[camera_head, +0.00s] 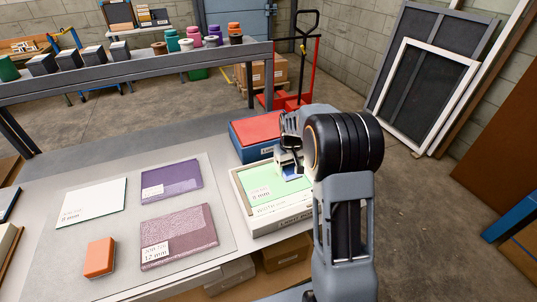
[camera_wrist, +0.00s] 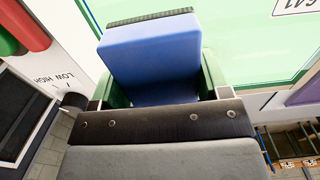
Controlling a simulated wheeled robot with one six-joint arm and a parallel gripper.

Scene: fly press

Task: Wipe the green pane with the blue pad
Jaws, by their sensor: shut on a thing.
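The green pane (camera_head: 262,184) lies flat in a cream frame or shallow box (camera_head: 284,219) on the table, with a white label on it. It also fills the upper right of the wrist view (camera_wrist: 232,38). My gripper (camera_head: 289,166) is over the pane's right part. It is shut on the blue pad (camera_wrist: 150,58), which sits between its two fingers in the wrist view. Only a small bit of the pad (camera_head: 292,176) shows in the head view. I cannot tell whether the pad touches the pane. My arm hides the pane's right edge.
An orange block (camera_head: 100,257), a white pane (camera_head: 92,203), a purple pane (camera_head: 172,180) and a mauve textured pane (camera_head: 185,240) lie on a mat to the left. A red-topped blue box (camera_head: 254,134) stands just behind the green pane. A shelf (camera_head: 150,80) with spools runs behind.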

